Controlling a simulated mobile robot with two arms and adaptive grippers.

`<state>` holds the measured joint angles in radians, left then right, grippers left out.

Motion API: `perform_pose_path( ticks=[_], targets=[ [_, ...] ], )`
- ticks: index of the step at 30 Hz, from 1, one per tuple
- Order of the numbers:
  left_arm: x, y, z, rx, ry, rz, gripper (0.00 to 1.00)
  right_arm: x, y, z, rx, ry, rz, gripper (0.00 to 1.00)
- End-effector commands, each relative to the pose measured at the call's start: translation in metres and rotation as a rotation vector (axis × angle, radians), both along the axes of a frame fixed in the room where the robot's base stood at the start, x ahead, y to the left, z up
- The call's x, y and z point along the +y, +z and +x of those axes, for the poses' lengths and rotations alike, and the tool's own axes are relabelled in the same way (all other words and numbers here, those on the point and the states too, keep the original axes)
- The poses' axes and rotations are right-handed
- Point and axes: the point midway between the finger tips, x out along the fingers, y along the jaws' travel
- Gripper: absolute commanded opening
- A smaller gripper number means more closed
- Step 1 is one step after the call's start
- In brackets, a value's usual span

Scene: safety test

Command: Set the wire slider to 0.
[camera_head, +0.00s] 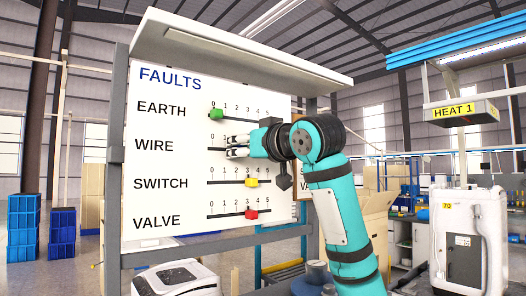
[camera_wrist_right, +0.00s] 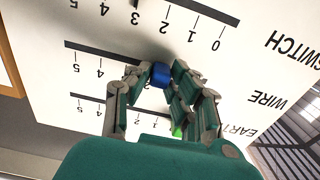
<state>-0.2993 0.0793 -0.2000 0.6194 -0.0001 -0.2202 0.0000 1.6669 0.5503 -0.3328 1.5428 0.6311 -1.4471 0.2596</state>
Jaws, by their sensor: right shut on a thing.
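The white FAULTS board (camera_head: 165,110) carries four horizontal slider rows: EARTH, WIRE, SWITCH and VALVE. My right gripper (camera_head: 235,146) is at the WIRE row, coming from the right. In the right wrist view, my right gripper (camera_wrist_right: 164,80) is shut on the blue wire slider knob (camera_wrist_right: 160,73), with a finger on each side. The knob appears to be around 2 on its scale; the fingers hide the nearby numbers. In the head view the gripper covers the knob. My left gripper is not in view.
The green earth knob (camera_head: 215,114) is at about 0, just above my gripper. The yellow switch knob (camera_head: 251,182) and red valve knob (camera_head: 251,214) are near 3. A shelf-like hood (camera_head: 235,50) overhangs the board.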

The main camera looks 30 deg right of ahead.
Motion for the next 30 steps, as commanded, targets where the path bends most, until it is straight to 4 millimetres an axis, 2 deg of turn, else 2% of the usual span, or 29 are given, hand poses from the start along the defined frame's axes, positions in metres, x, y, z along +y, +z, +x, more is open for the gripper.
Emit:
perform_pose_path(
  ticks=[1,6,10,18,19,23,30],
  targets=[
    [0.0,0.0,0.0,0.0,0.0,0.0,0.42,0.016,0.0,-0.001,0.0,0.006,-0.005,0.0],
    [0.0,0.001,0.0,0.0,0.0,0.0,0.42,0.046,0.0,-0.004,0.0,0.002,-0.002,0.0],
    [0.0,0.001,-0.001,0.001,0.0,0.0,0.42,0.053,0.0,-0.005,-0.001,0.001,-0.001,0.0],
    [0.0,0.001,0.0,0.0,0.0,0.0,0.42,0.054,0.0,-0.004,0.0,0.002,-0.001,0.0],
    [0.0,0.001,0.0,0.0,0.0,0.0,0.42,0.054,0.0,-0.004,0.0,0.002,-0.001,0.24],
    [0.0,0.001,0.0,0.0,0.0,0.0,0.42,0.054,0.0,-0.004,0.0,0.002,-0.001,0.41],
    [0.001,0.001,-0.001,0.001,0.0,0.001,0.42,0.052,0.0,-0.004,0.0,0.0,0.0,0.42]
  ],
)
